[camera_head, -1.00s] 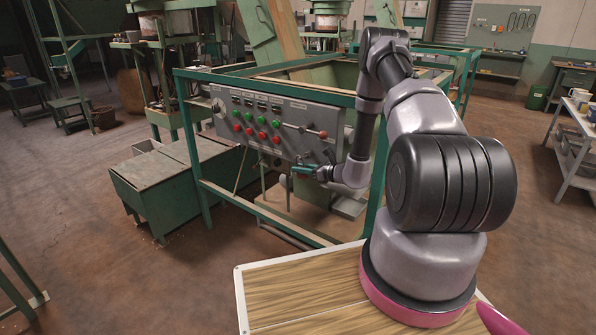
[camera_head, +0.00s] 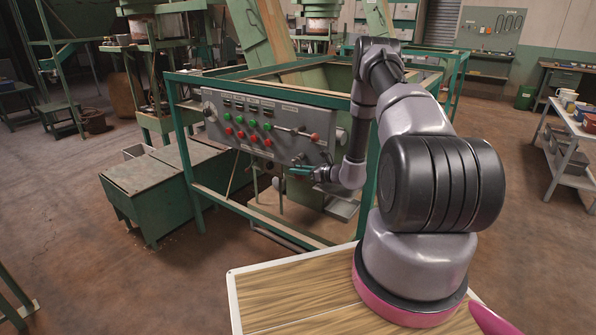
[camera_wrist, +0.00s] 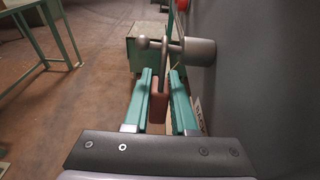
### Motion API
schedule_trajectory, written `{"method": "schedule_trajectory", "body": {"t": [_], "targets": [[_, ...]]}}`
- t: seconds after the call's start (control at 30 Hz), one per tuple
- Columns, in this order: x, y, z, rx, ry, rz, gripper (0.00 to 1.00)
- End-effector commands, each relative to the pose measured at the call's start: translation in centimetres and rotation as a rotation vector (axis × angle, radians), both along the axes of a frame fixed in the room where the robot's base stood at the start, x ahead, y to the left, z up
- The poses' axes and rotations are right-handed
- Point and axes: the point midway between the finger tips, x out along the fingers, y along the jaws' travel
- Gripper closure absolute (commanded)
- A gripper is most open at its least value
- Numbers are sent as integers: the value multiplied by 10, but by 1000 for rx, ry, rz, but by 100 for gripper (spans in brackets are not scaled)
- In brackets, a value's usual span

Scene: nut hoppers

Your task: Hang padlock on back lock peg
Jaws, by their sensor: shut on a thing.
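My gripper (camera_wrist: 159,100) is shut on the padlock (camera_wrist: 158,104), a reddish-brown body between its two green fingers. The padlock's thin shackle stands upright above the fingers. The lock peg (camera_wrist: 155,44) sticks out leftward from a grey cylinder on the panel and ends in a ball. The shackle crosses the peg between the ball and the cylinder; I cannot tell clearly whether it is around the peg or beside it. In the head view my gripper (camera_head: 300,170) is close to the panel's lower right; the padlock is too small to make out there.
The grey control panel (camera_head: 226,117) has red and green buttons and a red-knobbed lever (camera_head: 314,137) above my gripper. A label reading "BACK" (camera_wrist: 199,111) is on the panel face, close to the right finger. Green frame posts (camera_head: 372,190) stand around the panel.

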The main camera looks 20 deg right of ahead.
Motion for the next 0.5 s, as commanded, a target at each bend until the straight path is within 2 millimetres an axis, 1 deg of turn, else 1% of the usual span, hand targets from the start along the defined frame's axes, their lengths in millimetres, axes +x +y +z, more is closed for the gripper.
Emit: {"method": "schedule_trajectory", "body": {"t": [0.37, 0.4, 0.47, 0.5], "targets": [[0, 0, 0, 0, 0, 0, 100], [0, 0, 0, 0, 0, 0, 64], [0, 0, 0, 0, 0, 0, 41], [0, 0, 0, 0, 0, 0, 40]]}}
